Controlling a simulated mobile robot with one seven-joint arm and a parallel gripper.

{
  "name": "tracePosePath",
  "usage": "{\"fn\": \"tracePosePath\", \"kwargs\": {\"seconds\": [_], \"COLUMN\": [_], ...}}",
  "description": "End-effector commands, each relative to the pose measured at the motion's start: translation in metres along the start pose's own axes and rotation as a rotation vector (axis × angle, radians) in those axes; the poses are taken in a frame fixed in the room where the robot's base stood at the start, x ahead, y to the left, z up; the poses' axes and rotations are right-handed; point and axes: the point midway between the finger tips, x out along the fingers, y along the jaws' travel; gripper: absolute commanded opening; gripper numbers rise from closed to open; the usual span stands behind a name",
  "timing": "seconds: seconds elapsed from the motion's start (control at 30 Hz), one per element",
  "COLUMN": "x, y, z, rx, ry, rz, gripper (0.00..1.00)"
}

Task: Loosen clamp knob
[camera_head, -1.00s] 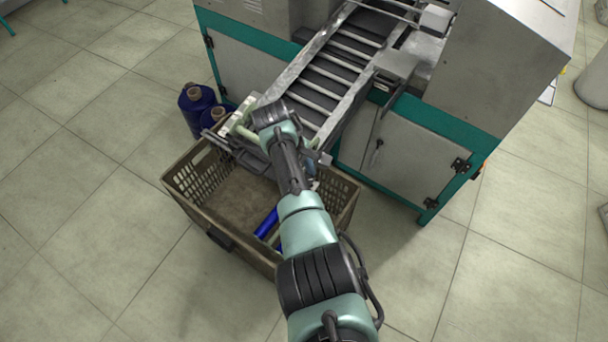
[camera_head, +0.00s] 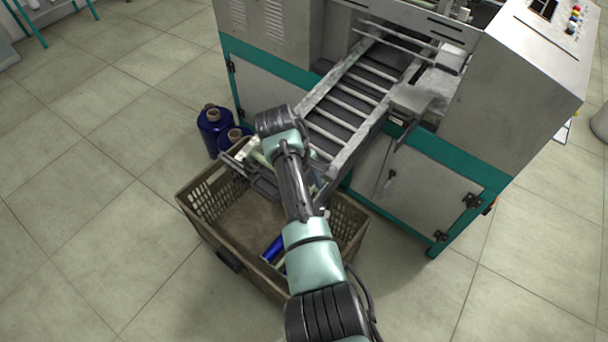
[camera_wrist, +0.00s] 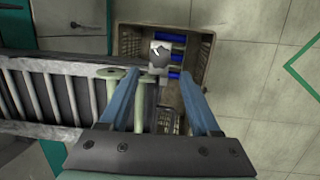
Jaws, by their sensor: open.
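In the wrist view a dark grey, lobed knob (camera_wrist: 159,56) sits on a small pale plate, seen over the crate beyond my fingertips. I take it for the clamp knob. My gripper (camera_wrist: 160,76) is open, its two blue fingers spread to either side below the knob in the picture. Nothing shows gripped between them. A pale green bobbin (camera_wrist: 145,98) shows between the fingers, and I cannot tell its distance from them. In the head view my own arm covers much of the conveyor's end, and I cannot make out the knob there.
The roller conveyor (camera_head: 344,115) slopes from the grey and teal machine (camera_head: 490,130). A brown crate (camera_head: 205,228) stands under its end with blue bobbins (camera_head: 274,248) inside. Dark blue spools (camera_head: 214,130) stand on the floor behind it. The floor left of the crate is clear.

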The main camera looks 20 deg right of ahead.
Motion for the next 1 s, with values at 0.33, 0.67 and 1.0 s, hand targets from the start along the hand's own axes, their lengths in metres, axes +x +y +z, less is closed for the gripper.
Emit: {"fn": "tracePosePath", "kwargs": {"seconds": [0.33, 0.67, 1.0], "x": [-0.053, -0.057, -0.06], "y": [0.0, 0.0, 0.001], "z": [0.0, 0.0, -0.003], "rx": [-0.001, -0.001, 0.002], "ry": [0.0, 0.0, 0.012], "rz": [0.0, 0.0, 0.007], "gripper": [0.64, 0.64, 0.64]}}
